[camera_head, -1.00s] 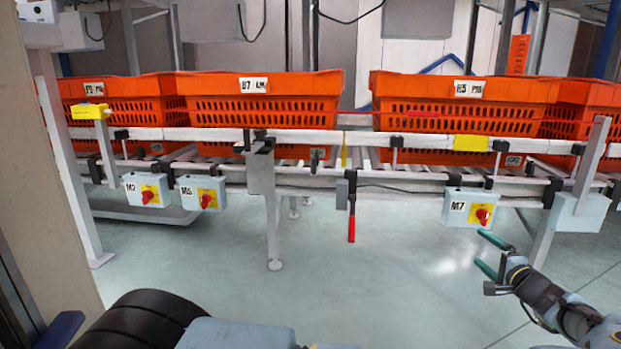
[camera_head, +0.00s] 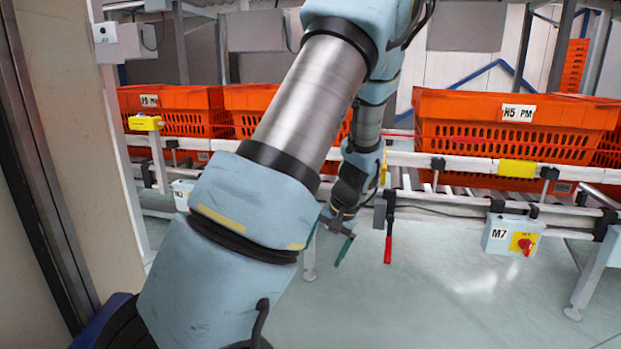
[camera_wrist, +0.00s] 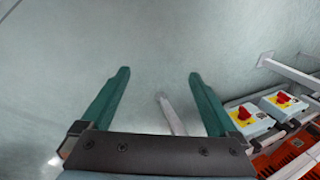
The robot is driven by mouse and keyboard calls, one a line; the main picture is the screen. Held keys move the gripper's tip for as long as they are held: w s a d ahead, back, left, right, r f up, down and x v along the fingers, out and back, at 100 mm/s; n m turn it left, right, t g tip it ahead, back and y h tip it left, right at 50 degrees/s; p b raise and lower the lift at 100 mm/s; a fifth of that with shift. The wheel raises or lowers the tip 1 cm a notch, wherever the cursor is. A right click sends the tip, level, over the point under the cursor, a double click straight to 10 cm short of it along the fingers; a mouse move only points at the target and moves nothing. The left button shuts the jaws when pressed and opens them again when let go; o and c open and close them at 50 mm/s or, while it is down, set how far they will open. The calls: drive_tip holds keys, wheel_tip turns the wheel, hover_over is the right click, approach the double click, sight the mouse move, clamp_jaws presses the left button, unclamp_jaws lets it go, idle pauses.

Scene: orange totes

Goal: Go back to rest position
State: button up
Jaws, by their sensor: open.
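My gripper (camera_head: 328,243) hangs in front of the conveyor in the head view, partly hidden behind my own arm.
Orange totes (camera_head: 510,107) stand on a roller conveyor with a white rail (camera_head: 460,162). A switch box marked M7 (camera_head: 512,236) and a red handle (camera_head: 388,243) hang below. More switch boxes (camera_wrist: 248,118) show at right in the wrist view. The floor (camera_head: 440,300) is clear.

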drive_tip(key=s+a+r+n+h+p, duration=0.3)
drive_tip(key=s+a+r+h, duration=0.1)
drive_tip(key=s+a+r, duration=0.75)
wheel_tip(320, 180, up, 39)
drive_tip(key=s+d+p, duration=0.1)
drive_tip(key=s+p, duration=0.1)
drive_tip(key=p, duration=3.6)
drive_tip(key=shift+s+d, duration=0.25)
drive_tip(key=shift+s, duration=0.05)
